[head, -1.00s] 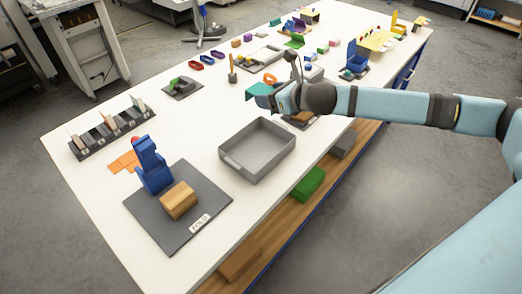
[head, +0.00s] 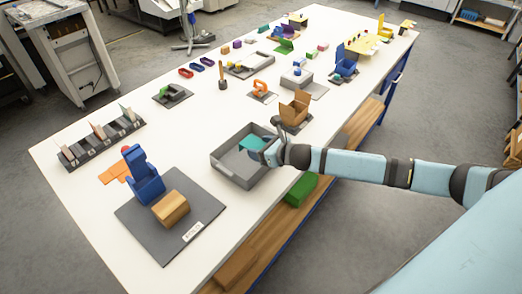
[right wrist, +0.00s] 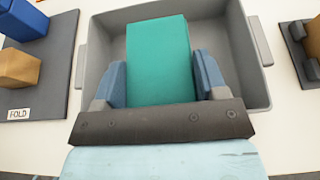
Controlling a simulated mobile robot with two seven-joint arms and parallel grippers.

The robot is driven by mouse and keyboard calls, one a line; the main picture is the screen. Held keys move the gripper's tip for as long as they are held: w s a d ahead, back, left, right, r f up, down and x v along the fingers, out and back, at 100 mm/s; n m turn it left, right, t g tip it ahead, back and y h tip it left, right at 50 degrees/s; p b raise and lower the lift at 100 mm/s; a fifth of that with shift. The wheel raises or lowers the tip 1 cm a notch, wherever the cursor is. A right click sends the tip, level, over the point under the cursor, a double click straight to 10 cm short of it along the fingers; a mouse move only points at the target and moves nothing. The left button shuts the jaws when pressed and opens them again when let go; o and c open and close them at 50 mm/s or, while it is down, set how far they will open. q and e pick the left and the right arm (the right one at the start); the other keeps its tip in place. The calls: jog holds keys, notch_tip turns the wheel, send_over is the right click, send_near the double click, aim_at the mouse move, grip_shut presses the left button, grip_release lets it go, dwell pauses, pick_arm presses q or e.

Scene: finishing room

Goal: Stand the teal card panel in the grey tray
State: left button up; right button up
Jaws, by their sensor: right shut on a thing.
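The teal card panel (right wrist: 158,60) is between the two blue fingers of my right gripper (right wrist: 161,80) in the right wrist view. In the head view the teal panel (head: 252,144) shows over the grey tray (head: 232,176), at my right gripper (head: 266,150). The right gripper is shut on the panel. The tray's walls (right wrist: 97,50) surround the panel in the wrist view. I cannot tell whether the panel touches the tray floor. The tray looks otherwise empty. My left gripper is not in view.
A dark mat (head: 150,225) with a blue fixture (head: 146,180) and a wooden block (head: 171,208) lies left of the tray. A brown cardboard piece (head: 295,110) stands beyond the tray on the right. A slotted rack (head: 100,142) stands at the far left. The white table between is clear.

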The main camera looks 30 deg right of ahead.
jog(key=shift+f, duration=0.7)
jog(key=shift+f, duration=0.1)
